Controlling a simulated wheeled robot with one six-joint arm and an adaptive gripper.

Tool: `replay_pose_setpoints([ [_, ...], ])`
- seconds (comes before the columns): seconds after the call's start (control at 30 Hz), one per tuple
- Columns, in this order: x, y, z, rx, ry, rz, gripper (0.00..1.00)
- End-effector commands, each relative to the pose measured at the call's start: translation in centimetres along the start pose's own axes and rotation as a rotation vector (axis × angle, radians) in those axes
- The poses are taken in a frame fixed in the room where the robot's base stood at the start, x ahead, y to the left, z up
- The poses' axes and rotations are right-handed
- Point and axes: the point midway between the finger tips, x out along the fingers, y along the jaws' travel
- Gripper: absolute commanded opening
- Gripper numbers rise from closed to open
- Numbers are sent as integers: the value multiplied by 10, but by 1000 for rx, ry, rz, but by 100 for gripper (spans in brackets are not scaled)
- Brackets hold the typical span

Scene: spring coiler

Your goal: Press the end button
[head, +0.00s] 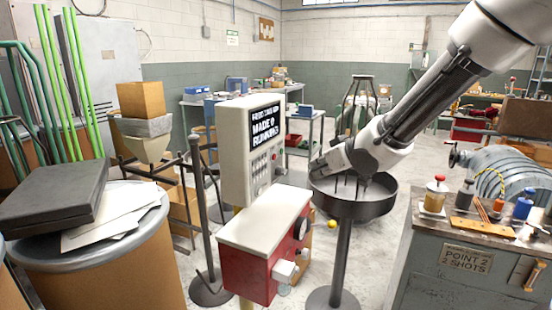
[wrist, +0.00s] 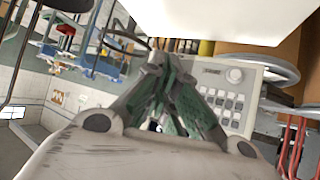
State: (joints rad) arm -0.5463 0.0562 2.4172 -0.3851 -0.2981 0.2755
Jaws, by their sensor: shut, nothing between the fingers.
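The pale control box (head: 237,150) stands on the coiler, with a dark screen (head: 266,128) whose lower lines read "MADE 0" and "RUNNING". Below the screen is a panel of small buttons (head: 264,175), seen at a steep angle. I cannot read which key is the end button. My gripper (head: 318,168) is shut and empty, to the right of the panel and apart from it. Its closed fingers (wrist: 160,66) also show in the wrist view, and hide part of the panel's left side.
A red box with a white top (head: 262,225) stands in front of the control box. A dark round pan (head: 353,203) on a post stands under my gripper. A grey bench (head: 440,262) with bottles is at the right, a drum (head: 150,265) at the left.

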Motion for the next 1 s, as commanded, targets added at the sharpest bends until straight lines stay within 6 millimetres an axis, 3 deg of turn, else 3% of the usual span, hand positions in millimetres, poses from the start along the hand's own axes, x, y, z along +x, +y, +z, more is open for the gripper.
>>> replay_pose_setpoints([
  [0.27, 7, -4, -6, 0, 1, 0, 0],
  [0.7, 48, -35, -35, 0, -1, 0, 0],
  [1.0, 61, -44, -44, 0, -1, 0, 0],
])
